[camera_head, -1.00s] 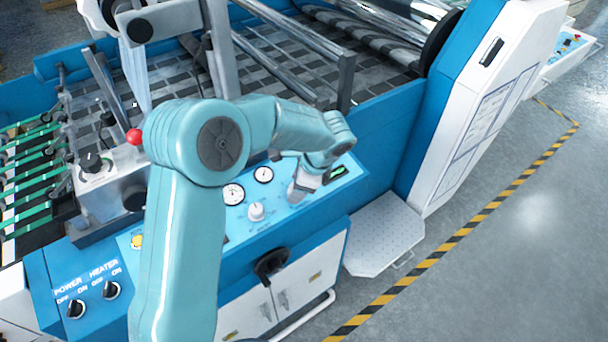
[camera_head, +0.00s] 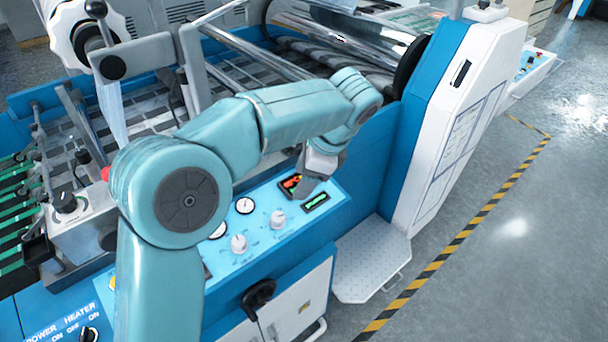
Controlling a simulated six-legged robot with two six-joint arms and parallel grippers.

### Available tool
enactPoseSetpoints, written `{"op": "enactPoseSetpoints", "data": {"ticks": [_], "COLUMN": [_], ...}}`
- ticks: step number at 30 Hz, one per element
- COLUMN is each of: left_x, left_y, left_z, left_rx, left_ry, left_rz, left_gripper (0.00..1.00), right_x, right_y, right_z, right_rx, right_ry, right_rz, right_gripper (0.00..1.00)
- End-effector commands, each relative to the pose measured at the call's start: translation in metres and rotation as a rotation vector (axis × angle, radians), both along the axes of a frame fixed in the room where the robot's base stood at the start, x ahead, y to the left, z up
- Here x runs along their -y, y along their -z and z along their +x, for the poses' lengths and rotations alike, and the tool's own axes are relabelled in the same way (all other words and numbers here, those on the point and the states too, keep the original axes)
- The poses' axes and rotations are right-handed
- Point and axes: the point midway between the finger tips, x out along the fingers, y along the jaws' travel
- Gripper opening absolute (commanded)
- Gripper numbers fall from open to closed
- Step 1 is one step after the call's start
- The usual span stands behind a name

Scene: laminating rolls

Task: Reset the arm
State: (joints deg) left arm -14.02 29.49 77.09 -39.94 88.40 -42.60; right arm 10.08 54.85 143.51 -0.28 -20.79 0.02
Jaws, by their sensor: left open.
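My left arm comes in from the lower left and reaches to the right over the machine's blue control panel (camera_head: 262,247). My left gripper (camera_head: 306,186) hangs at the arm's end, open, just above the panel's far right part, beside the red and green lit displays (camera_head: 316,202). I see nothing held in it. Its fingertips are small and partly dark in the picture, so a touch on the panel cannot be told. My right arm and gripper are not in view.
The blue laminating machine with steel rollers (camera_head: 340,35) fills the back. A white cabinet (camera_head: 470,100) stands to the right, with a metal step plate (camera_head: 370,262) below. White knobs (camera_head: 278,219) and gauges sit on the panel. Grey floor with a striped line (camera_head: 460,240) is free at right.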

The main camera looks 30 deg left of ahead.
Motion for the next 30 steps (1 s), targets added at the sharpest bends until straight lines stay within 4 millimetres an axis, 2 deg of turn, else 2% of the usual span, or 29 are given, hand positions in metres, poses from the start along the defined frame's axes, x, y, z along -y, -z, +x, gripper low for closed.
{"op": "enactPoseSetpoints", "data": {"ticks": [11,14,17,18,20,21,23,24,27,30], "left_x": [0.0,0.007,0.024,0.033,0.05,0.061,0.078,0.089,0.111,0.121], "left_y": [0.003,0.027,0.084,0.114,0.161,0.192,0.236,0.262,0.314,0.346], "left_z": [0.0,0.002,0.002,-0.002,-0.013,-0.024,-0.045,-0.062,-0.108,-0.151], "left_rx": [0.0,-0.004,-0.007,-0.008,-0.012,-0.015,-0.019,-0.021,-0.018,0.001], "left_ry": [0.001,-0.002,-0.026,-0.053,-0.115,-0.172,-0.281,-0.372,-0.629,-0.892], "left_rz": [-0.002,-0.034,-0.122,-0.176,-0.266,-0.329,-0.422,-0.481,-0.592,-0.644], "left_gripper": [0.6,0.6,0.6,0.6,0.6,0.6,0.6,0.6,0.6,0.6], "right_x": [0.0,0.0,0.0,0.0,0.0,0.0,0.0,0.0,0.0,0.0], "right_y": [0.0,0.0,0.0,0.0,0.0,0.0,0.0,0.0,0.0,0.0], "right_z": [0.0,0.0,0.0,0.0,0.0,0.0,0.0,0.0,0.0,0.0], "right_rx": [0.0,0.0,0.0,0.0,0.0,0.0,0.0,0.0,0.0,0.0], "right_ry": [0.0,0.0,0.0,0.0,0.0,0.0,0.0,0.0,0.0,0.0], "right_rz": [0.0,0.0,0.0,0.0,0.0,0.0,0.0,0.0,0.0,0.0], "right_gripper": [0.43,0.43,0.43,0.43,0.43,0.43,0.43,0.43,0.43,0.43]}}
